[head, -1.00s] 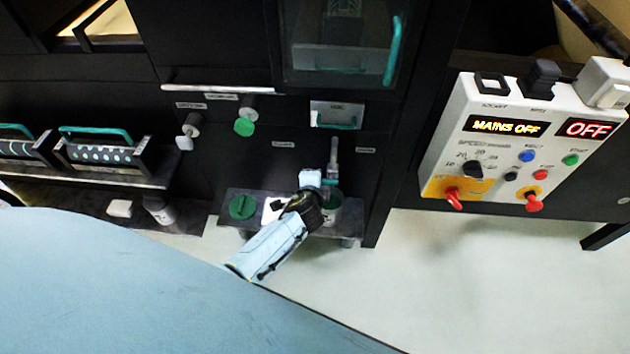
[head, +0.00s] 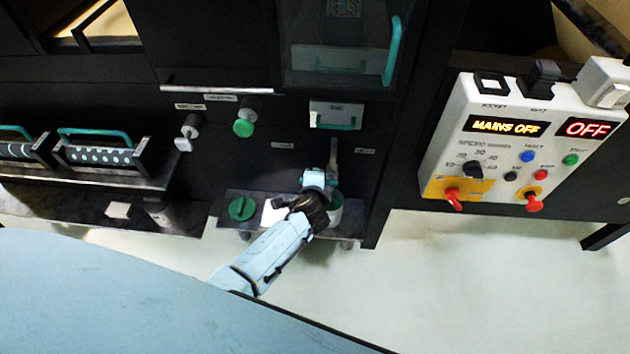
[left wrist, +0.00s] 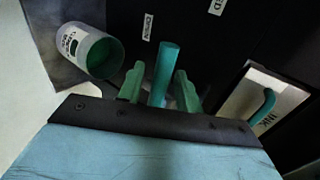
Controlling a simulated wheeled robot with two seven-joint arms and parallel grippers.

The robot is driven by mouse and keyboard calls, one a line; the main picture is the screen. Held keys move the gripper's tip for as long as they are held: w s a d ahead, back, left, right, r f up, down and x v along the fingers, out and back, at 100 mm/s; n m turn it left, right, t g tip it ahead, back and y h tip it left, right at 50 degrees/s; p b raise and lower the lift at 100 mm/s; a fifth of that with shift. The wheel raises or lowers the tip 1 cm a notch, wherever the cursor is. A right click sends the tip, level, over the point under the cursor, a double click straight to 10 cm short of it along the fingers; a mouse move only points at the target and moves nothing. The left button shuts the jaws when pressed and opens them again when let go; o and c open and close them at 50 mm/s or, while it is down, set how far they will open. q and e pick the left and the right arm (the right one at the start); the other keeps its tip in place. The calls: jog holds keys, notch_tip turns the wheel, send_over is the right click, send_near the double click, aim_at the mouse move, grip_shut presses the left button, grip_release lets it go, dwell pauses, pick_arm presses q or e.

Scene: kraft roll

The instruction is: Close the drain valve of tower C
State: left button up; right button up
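The drain valve (head: 333,153) is a grey upright part with a teal lever on the dark front of the tower, between two small labels. In the left wrist view the teal lever (left wrist: 165,70) stands between my green fingertips, with a visible gap on its left side and little on its right. One label (left wrist: 148,27) reads OPEN; the other (left wrist: 217,5) is cut off, ending in D. My left gripper (head: 325,178) is at the valve, open around the lever; contact is unclear. In the head view it partly hides the lever. My right gripper is not in view.
A white cup with green inside (left wrist: 95,52) stands below the valve, mostly hidden in the head view. A green round cap (head: 242,208) sits on the shelf to its left. A drawer with a teal handle (head: 336,115) is above. A control box (head: 520,140) is right.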

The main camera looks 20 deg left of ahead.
pick_arm(q)
jog(key=shift+r, duration=0.1)
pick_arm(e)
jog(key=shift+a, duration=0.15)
